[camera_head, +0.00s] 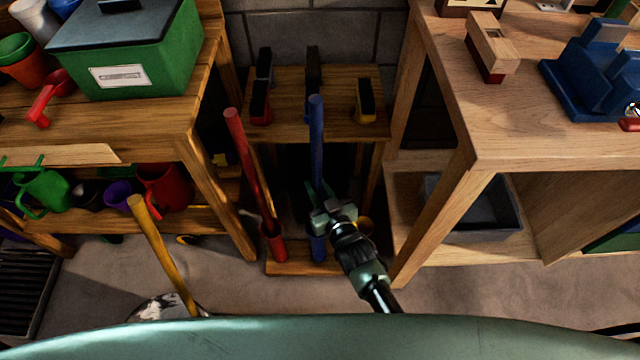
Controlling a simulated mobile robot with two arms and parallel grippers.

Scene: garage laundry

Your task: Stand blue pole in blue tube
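The blue pole (316,140) stands nearly upright in the middle of the view, its top in front of the small wooden shelf. The blue tube (318,248) stands on a low wooden base directly below it. The pole's lower part runs down behind my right gripper toward the tube, and its bottom end is hidden, so I cannot tell how deep it sits. My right gripper (318,188) is at the pole's lower half, its fingers spread, one on each side of the pole. My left gripper is not in view.
A red pole (250,165) leans in a red tube (273,242) just left. A yellow pole (163,255) slants at lower left. Wooden workbenches stand left and right (530,120), their legs close beside the gap. A green box (128,50) sits on the left bench.

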